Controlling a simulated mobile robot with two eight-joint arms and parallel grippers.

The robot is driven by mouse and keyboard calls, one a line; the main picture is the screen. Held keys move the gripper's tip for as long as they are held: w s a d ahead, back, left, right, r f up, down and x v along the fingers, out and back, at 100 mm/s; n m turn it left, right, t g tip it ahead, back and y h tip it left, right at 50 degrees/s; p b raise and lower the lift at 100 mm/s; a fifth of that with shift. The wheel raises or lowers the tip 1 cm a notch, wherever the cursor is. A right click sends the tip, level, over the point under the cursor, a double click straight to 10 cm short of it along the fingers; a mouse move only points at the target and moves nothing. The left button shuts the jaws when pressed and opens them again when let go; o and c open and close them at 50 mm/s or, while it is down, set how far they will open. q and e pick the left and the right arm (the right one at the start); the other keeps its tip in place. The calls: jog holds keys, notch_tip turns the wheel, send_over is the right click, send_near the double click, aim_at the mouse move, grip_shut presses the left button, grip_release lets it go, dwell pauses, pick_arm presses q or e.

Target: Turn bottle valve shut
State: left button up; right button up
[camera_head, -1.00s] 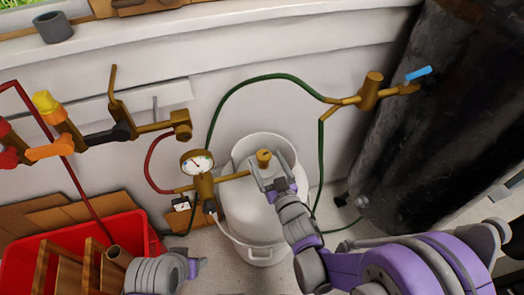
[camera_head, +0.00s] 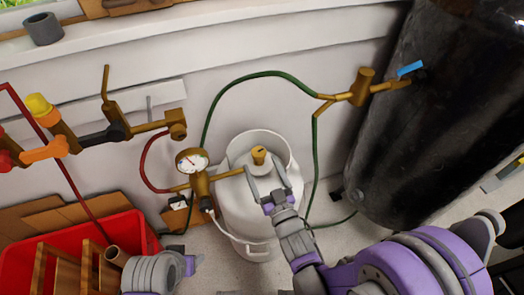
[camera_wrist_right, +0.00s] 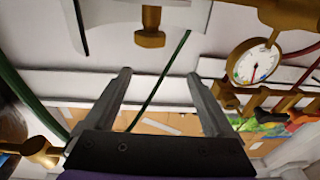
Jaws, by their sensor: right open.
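The white gas bottle (camera_head: 240,212) stands on the floor in the middle of the head view. Its brass valve knob (camera_head: 259,155) sits on top, within the white collar. My right gripper (camera_head: 264,172) is open just in front of the knob, with one finger on each side below it. In the right wrist view, my gripper (camera_wrist_right: 159,75) is open with nothing between its fingers, and a brass knob (camera_wrist_right: 150,38) shows beyond the tips. Whether a finger touches the knob cannot be told. My left gripper (camera_head: 188,265) is at the lower left, its jaws unclear.
A pressure gauge (camera_head: 192,161) on brass fittings is left of the bottle. A green hose (camera_head: 235,84) arches behind it to a brass valve with a blue handle (camera_head: 410,69). A dark tank (camera_head: 410,130) stands right. A red crate (camera_head: 135,228) is lower left.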

aim_at(259, 154)
jog(key=w+f+m+h+p, duration=0.2)
jog(key=w+m+h+p, duration=0.1)
jog(key=w+h, duration=0.4)
jog(key=w+a+m, duration=0.1)
jog(key=w, duration=0.2)
jog(key=shift+w, duration=0.2)
dwell(0.5)
jog(key=shift+c, duration=0.3)
jog(key=c, duration=1.3)
jog(key=shift+s+d+m+g+h+b, duration=0.1)
jog(key=shift+d+m+g+h+b, duration=0.15)
jog(key=shift+m+h, duration=0.8)
jog(key=shift+d+m+g+h+b, duration=0.25)
jog(key=shift+m+h, duration=0.4)
jog(key=shift+h, duration=0.7)
jog(key=shift+a, duration=0.1)
jog(key=o, duration=1.4)
jog(key=shift+c, duration=0.2)
